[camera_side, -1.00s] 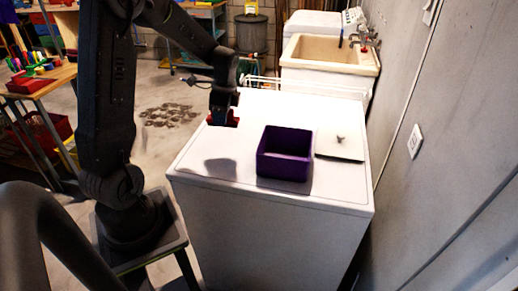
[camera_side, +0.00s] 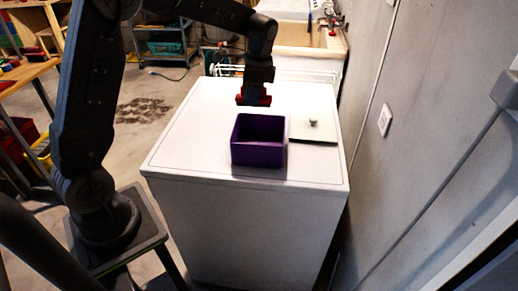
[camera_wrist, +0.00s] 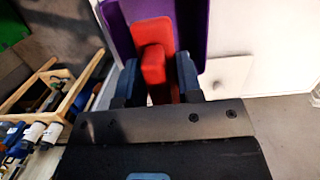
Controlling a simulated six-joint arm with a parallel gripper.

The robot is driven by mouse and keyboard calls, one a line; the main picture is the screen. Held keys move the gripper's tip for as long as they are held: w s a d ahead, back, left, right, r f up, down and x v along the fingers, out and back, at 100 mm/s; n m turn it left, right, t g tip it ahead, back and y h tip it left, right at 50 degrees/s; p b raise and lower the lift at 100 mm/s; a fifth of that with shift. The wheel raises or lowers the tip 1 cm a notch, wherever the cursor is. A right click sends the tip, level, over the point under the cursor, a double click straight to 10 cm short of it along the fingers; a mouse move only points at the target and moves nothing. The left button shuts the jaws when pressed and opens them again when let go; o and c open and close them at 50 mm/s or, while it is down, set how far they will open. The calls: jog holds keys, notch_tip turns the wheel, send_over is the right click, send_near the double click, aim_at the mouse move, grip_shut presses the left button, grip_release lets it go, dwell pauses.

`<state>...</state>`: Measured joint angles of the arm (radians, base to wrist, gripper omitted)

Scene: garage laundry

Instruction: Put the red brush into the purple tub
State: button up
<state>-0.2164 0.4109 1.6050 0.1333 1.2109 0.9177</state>
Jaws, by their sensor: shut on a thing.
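The purple tub (camera_side: 258,154) is an open square box on the white machine top, and its wall shows at the top of the wrist view (camera_wrist: 193,22). My gripper (camera_side: 254,98) is above and slightly behind the tub in the side view. It is shut on the red brush (camera_side: 262,100). In the wrist view the red brush (camera_wrist: 155,62) sits between the two blue fingers of my gripper (camera_wrist: 158,82), with purple tub walls beyond it. The brush's lower part is small and partly hidden in the side view.
The white machine top (camera_side: 190,135) is clear to the left of the tub. A flat plate with a small knob (camera_side: 313,128) lies right of the tub. A grey wall (camera_side: 425,150) stands to the right. A sink (camera_side: 300,50) is behind.

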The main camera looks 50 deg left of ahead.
jog(key=shift+w+d, duration=0.25)
jog(key=shift+d, duration=0.2)
jog(key=shift+w+d, duration=0.2)
jog(key=shift+d, duration=0.25)
send_over(258, 140)
jog(key=s+d, duration=0.3)
jog(key=f, duration=1)
jog(key=shift+w+d+f, duration=0.2)
jog(key=shift+f, duration=2.35)
jog(key=o, duration=0.9)
jog(key=shift+f, duration=0.15)
